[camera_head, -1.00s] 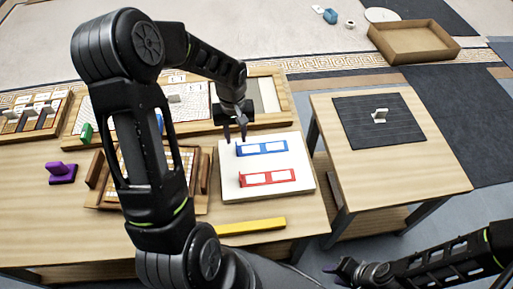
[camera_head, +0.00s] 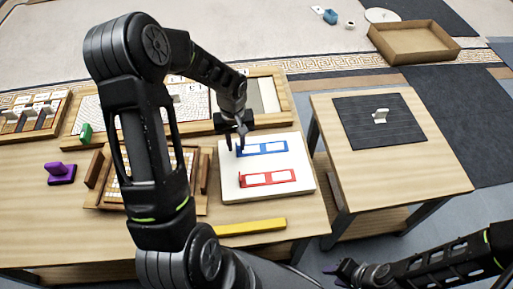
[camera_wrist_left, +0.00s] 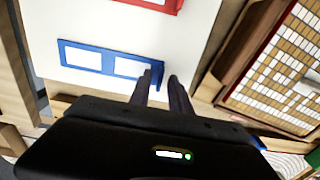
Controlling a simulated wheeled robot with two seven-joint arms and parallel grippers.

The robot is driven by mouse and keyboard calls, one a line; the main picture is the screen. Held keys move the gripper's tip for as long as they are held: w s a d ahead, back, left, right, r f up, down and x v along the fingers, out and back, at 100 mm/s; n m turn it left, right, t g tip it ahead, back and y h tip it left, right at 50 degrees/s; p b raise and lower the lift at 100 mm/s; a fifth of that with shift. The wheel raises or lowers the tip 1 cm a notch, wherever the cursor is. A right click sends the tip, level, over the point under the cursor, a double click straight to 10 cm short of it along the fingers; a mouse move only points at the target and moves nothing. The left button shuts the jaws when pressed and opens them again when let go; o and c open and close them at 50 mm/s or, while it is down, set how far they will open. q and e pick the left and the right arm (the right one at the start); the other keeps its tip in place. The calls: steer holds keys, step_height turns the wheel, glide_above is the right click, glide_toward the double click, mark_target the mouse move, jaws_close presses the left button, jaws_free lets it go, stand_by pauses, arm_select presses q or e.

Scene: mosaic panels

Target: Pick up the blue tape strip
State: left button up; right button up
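The blue tape strip (camera_head: 273,154), a blue frame with two white windows, lies on the white board (camera_head: 232,189) above a similar red strip (camera_head: 250,184). In the left wrist view the blue strip (camera_wrist_left: 106,61) has a small raised blue tab at its right end. My left gripper (camera_head: 235,147) is over the strip's left end in the head view. Its two fingers are apart, with the tab end between or just beyond the fingertips (camera_wrist_left: 160,80); contact cannot be told. My right gripper (camera_head: 342,270) is low at the right, away from the board; its fingers are too small to judge.
A yellow bar (camera_head: 250,226) lies at the table's front edge. A wooden tile tray (camera_head: 204,180) stands left of the board, and a wooden-framed panel (camera_head: 285,103) stands behind it. A side table (camera_head: 400,180) with a dark mat stands to the right.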

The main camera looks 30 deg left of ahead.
arm_select(q)
jaws_close()
stand_by(0.5)
step_height(320, 180, up, 10)
steer(key=p, duration=0.1)
stand_by(0.4)
stand_by(0.4)
